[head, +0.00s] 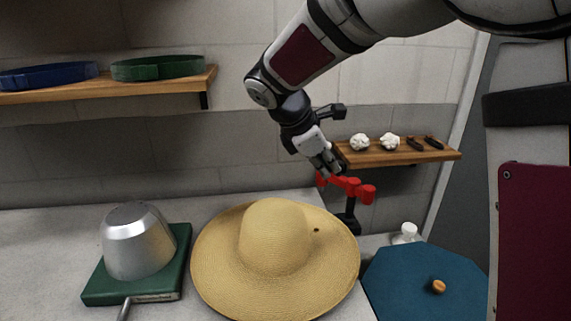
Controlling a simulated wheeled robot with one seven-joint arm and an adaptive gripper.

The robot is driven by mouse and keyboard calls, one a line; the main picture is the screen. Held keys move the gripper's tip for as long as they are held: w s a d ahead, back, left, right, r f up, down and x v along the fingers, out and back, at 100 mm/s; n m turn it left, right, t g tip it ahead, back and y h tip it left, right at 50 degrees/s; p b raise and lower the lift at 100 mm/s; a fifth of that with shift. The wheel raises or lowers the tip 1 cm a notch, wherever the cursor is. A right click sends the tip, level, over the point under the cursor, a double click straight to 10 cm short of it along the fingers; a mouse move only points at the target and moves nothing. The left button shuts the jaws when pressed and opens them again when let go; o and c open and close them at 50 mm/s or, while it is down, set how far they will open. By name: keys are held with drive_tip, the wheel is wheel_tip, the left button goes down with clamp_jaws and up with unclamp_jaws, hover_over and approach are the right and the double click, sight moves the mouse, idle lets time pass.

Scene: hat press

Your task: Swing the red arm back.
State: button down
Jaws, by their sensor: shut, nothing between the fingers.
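The red arm (351,186) sits on a dark post (348,222) behind the straw hat and below the right shelf. It reaches from near my fingertips to a rounded red end at the right. My gripper (335,170) comes down from above at the red arm's left part. It is shut with nothing between the fingers. The fingertips are very close to the red arm, but I cannot tell whether they touch it.
A straw hat (272,238) lies in the middle of the counter (40,235). A metal block (135,245) stands on a green base (181,250) at left. A blue octagonal board (400,285) is at right, beside a white object (407,232). The right shelf (400,156) is close to my gripper.

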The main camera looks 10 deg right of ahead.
sight(343, 180)
drive_tip(key=w+a+f+n+t+h+p, duration=0.1)
drive_tip(key=w+a+f+n, duration=0.15)
drive_tip(key=w, duration=0.25)
drive_tip(key=w+a+f+n+t, duration=0.1)
drive_tip(key=w+a+f+n, duration=0.15)
drive_tip(key=w+n, duration=0.2)
drive_tip(key=w+d+r+x, duration=0.1)
drive_tip(key=x, duration=1.1)
drive_tip(key=shift+w+d+r+p, duration=0.25)
drive_tip(key=shift+w+r+p, duration=0.05)
drive_tip(key=shift+w+p, duration=0.1)
drive_tip(key=shift+w+d+m+g+h+b, duration=0.4)
drive_tip(key=shift+w+d+m+b, duration=0.3)
drive_tip(key=shift+b, duration=0.45)
drive_tip(key=shift+d, duration=0.15)
